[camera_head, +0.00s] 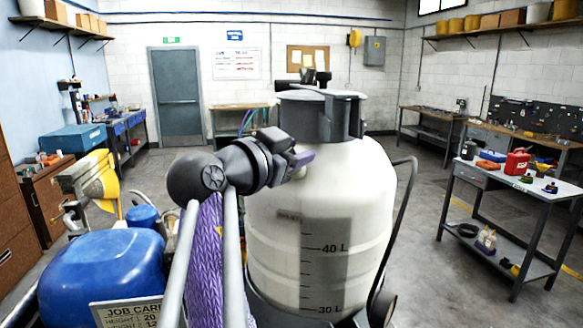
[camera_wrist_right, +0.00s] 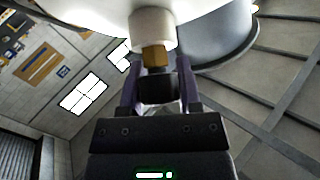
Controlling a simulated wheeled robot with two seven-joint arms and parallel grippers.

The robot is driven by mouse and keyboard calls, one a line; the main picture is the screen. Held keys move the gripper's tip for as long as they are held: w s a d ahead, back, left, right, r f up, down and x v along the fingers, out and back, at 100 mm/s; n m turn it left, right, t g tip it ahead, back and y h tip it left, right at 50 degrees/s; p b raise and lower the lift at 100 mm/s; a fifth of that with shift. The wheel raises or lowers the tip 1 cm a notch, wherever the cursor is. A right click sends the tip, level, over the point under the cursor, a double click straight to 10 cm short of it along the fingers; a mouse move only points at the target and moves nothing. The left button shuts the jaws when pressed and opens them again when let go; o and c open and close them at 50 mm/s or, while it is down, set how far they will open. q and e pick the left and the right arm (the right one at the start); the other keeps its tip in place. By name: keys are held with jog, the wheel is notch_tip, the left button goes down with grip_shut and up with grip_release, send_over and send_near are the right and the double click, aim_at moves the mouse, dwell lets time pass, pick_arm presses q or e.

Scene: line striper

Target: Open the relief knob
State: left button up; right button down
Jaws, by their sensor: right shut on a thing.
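The white tank (camera_head: 325,210) with litre marks stands upright in front of me. My right gripper (camera_head: 303,158) is at the tank's upper left side, just below its dark collar. In the right wrist view, the purple fingers of this gripper (camera_wrist_right: 160,92) are shut on a black relief knob (camera_wrist_right: 157,88), one finger on each side. The knob sits at the end of a brass stem (camera_wrist_right: 155,56), which comes out of a round white boss (camera_wrist_right: 153,28) on the tank. In the head view the knob is hidden by the gripper. My left gripper is not in view.
A blue container (camera_head: 100,280) and a job card (camera_head: 130,312) are at lower left, near a yellow machine part (camera_head: 98,182). A dark hose (camera_head: 408,215) runs down the tank's right side. A work table (camera_head: 520,190) with a red can (camera_head: 516,162) stands at right. Floor between is clear.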

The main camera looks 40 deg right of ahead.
jog(key=shift+s+f+m+g+b, duration=0.1)
jog(key=shift+m+g+b, duration=0.2)
jog(key=shift+m+g, duration=0.8)
jog(key=m+g, duration=0.2)
jog(key=m, duration=0.1)
jog(key=shift+s+m+y, duration=0.15)
jog(key=shift+m+y, duration=0.15)
jog(key=shift+y, duration=0.1)
jog(key=m+g+y, duration=0.1)
jog(key=m, duration=0.1)
jog(key=m+g+y+p, duration=0.1)
jog(key=m, duration=0.1)
jog(key=shift+s, duration=0.15)
jog(key=shift+s+a+f+m+g+y+p, duration=0.1)
jog(key=shift+m+g+y+p, duration=0.35)
jog(key=shift+m, duration=0.35)
jog(key=shift+f+m+g+y+p, duration=0.1)
jog(key=shift+m+g+y+p, duration=0.35)
jog(key=shift+m, duration=0.35)
jog(key=shift+c, duration=1.5)
grip_release()
jog(key=shift+f, duration=0.1)
